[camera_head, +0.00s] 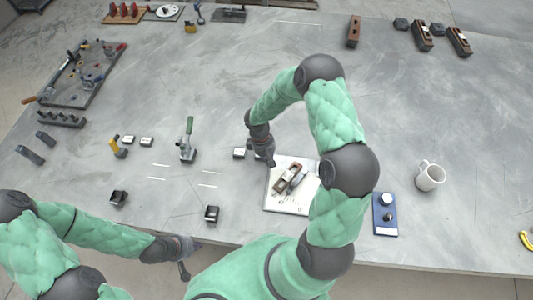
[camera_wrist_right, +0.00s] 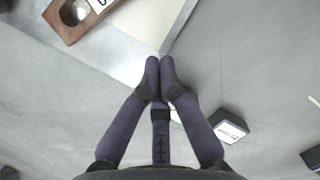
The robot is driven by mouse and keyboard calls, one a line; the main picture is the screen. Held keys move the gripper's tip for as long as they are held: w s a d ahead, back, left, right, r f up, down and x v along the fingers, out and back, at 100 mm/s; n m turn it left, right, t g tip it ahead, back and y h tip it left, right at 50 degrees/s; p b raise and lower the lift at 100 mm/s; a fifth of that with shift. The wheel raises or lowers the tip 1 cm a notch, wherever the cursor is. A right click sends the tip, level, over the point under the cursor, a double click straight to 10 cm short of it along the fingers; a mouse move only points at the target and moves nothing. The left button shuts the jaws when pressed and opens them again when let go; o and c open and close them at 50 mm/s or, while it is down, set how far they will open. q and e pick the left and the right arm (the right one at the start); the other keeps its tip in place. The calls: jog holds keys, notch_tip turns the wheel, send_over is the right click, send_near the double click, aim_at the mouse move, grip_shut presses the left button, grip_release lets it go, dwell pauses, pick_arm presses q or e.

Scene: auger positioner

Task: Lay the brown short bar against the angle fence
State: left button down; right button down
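I cannot pick out the brown short bar or the angle fence with certainty. A brown block (camera_head: 353,31) lies at the far edge of the table. A brown wooden body with a metal part (camera_head: 291,178) rests on a white sheet (camera_head: 281,205); its holed end (camera_wrist_right: 72,25) shows at the upper left of the right wrist view. My right gripper (camera_wrist_right: 160,66) has its fingertips together with nothing visible between them, over bare table beside the sheet; in the head view it (camera_head: 268,160) is left of the brown body. My left gripper (camera_head: 184,268) hangs by the front edge, its fingers too small to read.
A small dark block with a white top (camera_head: 239,152) stands beside my right gripper. A green-handled tool (camera_head: 188,140), a blue plate (camera_head: 385,214) and a white mug (camera_head: 430,176) stand around. A tool board (camera_head: 82,73) lies at the far left.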

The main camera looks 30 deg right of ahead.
aim_at(282, 175)
jog(key=shift+x, duration=0.95)
jog(key=shift+s+d+r, duration=0.15)
jog(key=shift+s+d, duration=0.05)
jog(key=shift+s, duration=0.4)
jog(key=shift+s+d+r, duration=0.1)
jog(key=shift+s+d, duration=0.1)
jog(key=shift+s, duration=0.45)
jog(key=shift+s+d, duration=0.2)
jog(key=shift+s, duration=0.35)
jog(key=shift+s, duration=0.1)
jog(key=shift+s+d+b, duration=0.3)
jog(key=shift+s+b, duration=0.15)
jog(key=shift+s, duration=0.4)
jog(key=shift+r, duration=0.1)
